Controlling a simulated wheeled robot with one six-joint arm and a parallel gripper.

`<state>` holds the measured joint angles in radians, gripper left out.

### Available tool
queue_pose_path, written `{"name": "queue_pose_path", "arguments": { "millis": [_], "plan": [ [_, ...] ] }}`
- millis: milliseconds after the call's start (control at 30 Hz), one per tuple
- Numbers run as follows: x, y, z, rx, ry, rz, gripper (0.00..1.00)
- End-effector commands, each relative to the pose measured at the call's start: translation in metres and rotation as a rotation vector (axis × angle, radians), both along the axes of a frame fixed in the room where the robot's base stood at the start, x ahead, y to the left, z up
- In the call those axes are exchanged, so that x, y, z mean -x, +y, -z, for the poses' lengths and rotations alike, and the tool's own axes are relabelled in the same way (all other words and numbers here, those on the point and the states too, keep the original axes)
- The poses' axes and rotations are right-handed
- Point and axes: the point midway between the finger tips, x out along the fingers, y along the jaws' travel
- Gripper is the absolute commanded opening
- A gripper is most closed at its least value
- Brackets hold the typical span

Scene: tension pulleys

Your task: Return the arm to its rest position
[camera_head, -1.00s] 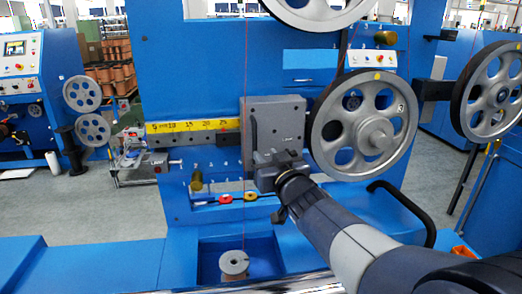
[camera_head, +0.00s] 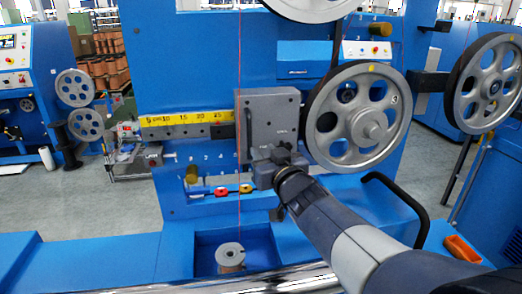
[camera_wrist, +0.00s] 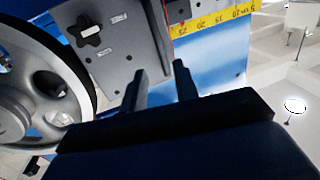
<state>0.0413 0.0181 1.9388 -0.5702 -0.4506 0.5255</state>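My gripper (camera_head: 268,168) is in front of the lower part of a grey block on the blue machine, with my arm reaching in from the lower right. In the wrist view my gripper (camera_wrist: 160,82) has two dark fingers standing apart with nothing between them. The grey block (camera_head: 270,118) with a dark star knob (camera_wrist: 83,31) lies beyond the fingers. I cannot tell from the head view whether the fingertips touch it.
A large grey pulley wheel (camera_head: 348,138) is right of the block, with another wheel (camera_head: 492,82) farther right. A yellow scale (camera_head: 180,118) runs left of the block. A wire spool (camera_head: 230,258) sits below. A black handle (camera_head: 400,200) curves near my arm.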

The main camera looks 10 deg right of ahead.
Motion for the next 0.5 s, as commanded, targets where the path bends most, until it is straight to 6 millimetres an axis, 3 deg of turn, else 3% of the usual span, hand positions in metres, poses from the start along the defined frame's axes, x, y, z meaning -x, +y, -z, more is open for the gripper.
{"name": "queue_pose_path", "arguments": {
  "millis": [167, 500],
  "plan": [
    [-0.011, 0.002, 0.000, -0.001, 0.000, -0.001, 0.29],
    [-0.062, 0.013, 0.001, 0.000, 0.002, -0.001, 0.29]
  ]
}}
